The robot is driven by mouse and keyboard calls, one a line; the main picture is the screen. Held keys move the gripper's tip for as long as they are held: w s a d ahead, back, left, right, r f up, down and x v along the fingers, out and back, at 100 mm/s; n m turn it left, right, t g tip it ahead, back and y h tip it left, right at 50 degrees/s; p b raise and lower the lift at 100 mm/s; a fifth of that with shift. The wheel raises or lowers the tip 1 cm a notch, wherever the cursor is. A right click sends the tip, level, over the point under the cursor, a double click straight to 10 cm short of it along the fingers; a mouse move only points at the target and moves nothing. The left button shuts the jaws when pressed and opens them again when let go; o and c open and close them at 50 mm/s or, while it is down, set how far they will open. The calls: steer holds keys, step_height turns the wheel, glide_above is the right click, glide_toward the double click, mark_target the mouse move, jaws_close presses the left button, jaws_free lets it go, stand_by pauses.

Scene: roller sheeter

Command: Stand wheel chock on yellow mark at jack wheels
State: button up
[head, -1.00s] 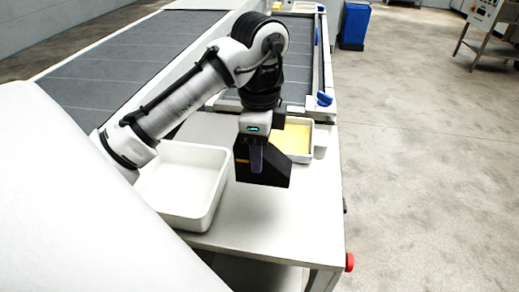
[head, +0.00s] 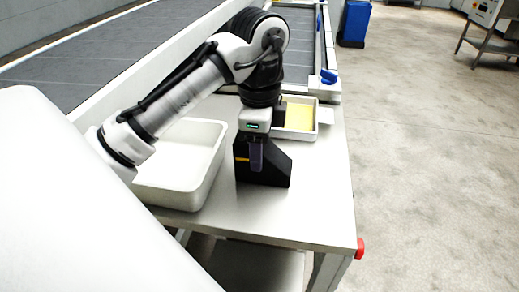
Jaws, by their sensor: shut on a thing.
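The wheel chock (head: 275,170) is a black wedge with a small yellow stripe, sloping down to the right. My gripper (head: 256,158) points down and is shut on its upright left part, over the light worktable. I cannot tell whether the chock touches the tabletop. No jack wheels show. No yellow floor mark shows either.
A white bin (head: 180,165) stands left of the chock on the table (head: 300,215). A tray with a yellow inside (head: 299,117) sits behind. A red button (head: 360,248) is at the table corner. A blue bin (head: 354,22) stands far off. The floor (head: 430,170) at right is open.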

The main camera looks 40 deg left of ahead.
steer(key=shift+r, duration=0.1)
steer(key=o, duration=1.3)
steer(key=shift+f, duration=0.2)
steer(key=shift+r, duration=0.1)
